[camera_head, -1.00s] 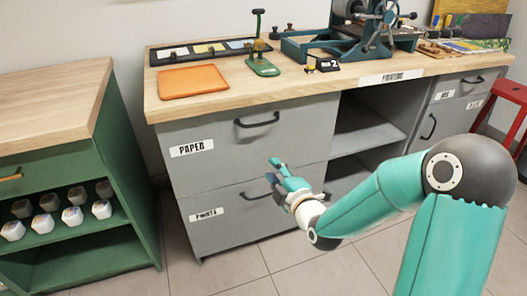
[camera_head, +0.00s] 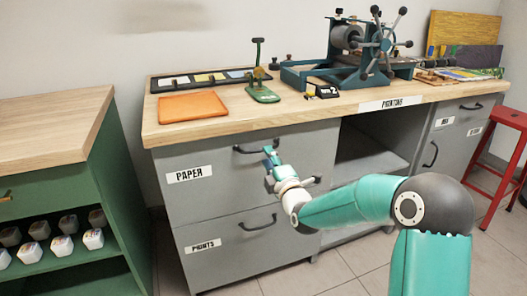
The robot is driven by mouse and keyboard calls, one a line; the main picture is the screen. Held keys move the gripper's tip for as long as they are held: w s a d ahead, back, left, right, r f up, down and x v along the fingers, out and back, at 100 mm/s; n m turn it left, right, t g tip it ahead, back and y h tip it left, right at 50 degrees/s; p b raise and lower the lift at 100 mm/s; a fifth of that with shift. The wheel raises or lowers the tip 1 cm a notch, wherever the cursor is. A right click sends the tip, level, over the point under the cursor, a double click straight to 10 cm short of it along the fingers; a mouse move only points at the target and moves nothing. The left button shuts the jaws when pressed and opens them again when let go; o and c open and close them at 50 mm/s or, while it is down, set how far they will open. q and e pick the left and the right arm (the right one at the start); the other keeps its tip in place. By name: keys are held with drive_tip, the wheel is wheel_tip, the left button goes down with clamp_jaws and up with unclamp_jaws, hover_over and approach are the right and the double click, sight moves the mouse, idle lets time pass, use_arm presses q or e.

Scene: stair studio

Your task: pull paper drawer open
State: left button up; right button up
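The paper drawer (camera_head: 218,160) is the upper grey drawer front with a white "PAPER" label (camera_head: 190,174), and it looks closed, flush with the cabinet. Its dark bar handle (camera_head: 247,151) is near the top right of the front. My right gripper (camera_head: 268,166) is at the right end of this handle, with its upper teal finger overlapping the handle in the picture. Its fingers look apart, one above the other. I cannot tell whether they touch the handle. My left gripper is not in view.
Below is the "PRINTS" drawer (camera_head: 220,240) with its own handle. The wooden worktop (camera_head: 230,122) carries an orange sheet (camera_head: 193,106) and a printing press (camera_head: 350,60). A green shelf unit (camera_head: 120,200) stands at left, a red stool (camera_head: 497,165) at right. Tiled floor lies in front.

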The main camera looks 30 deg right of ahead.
drive_tip(key=shift+x, duration=2.25)
clamp_jaws()
